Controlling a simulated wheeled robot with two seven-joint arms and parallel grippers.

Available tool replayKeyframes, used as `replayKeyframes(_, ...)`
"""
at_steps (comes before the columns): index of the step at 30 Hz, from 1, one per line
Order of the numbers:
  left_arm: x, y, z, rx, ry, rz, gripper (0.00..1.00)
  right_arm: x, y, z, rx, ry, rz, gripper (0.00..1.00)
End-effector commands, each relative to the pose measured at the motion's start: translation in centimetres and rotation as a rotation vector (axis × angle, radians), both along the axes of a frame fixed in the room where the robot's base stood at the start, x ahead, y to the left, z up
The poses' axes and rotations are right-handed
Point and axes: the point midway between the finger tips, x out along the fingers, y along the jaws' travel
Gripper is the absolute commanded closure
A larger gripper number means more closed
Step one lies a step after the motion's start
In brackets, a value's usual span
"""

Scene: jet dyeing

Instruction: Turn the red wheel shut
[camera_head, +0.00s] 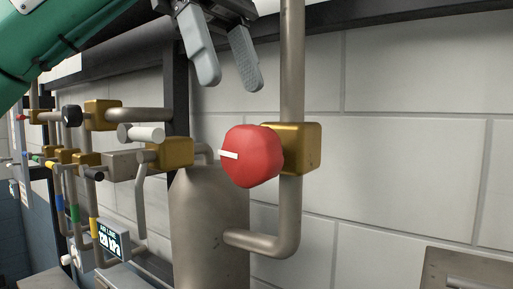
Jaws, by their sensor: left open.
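The red wheel (256,157) is a rounded red knob with a white mark on its left side, pointing left. It sits on a brass valve block (301,148) on a vertical metal pipe (292,60). My left gripper (232,86) is above the wheel, with its two grey fingers apart and pointing down. Nothing is between the fingers, and they appear apart from the wheel. My right gripper is not in view.
Other brass valves (174,153) and pipes stand to the left, with a black knob (72,115) and a small display (111,240). A metal tank (208,225) is below the wheel. The white block wall (410,130) on the right is mostly bare.

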Motion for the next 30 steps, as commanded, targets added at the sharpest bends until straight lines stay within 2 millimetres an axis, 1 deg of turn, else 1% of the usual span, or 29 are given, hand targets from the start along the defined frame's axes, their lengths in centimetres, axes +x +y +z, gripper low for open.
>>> replayKeyframes(1,0.0,-0.1,-0.5,-0.002,0.002,-0.004,0.51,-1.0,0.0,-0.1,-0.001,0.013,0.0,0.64)
replayKeyframes(4,-0.2,-0.3,-1.2,-0.004,0.001,-0.002,0.51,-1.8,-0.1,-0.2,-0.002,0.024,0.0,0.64)
replayKeyframes(7,-0.5,-0.7,-2.3,-0.002,0.002,-0.004,0.51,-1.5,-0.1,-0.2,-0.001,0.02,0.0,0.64)
replayKeyframes(12,-0.9,-1.3,-4.0,-0.005,0.0,-0.003,0.51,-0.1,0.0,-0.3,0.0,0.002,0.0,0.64)
replayKeyframes(15,-1.2,-1.7,-5.2,-0.003,0.001,-0.003,0.51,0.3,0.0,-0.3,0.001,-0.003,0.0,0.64)
replayKeyframes(24,-1.9,-2.5,-7.8,-0.003,-0.001,0.0,0.51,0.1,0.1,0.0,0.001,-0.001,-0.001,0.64)
replayKeyframes(30,-2.1,-2.7,-8.4,-0.005,-0.001,0.002,0.51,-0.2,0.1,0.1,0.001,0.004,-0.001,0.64)
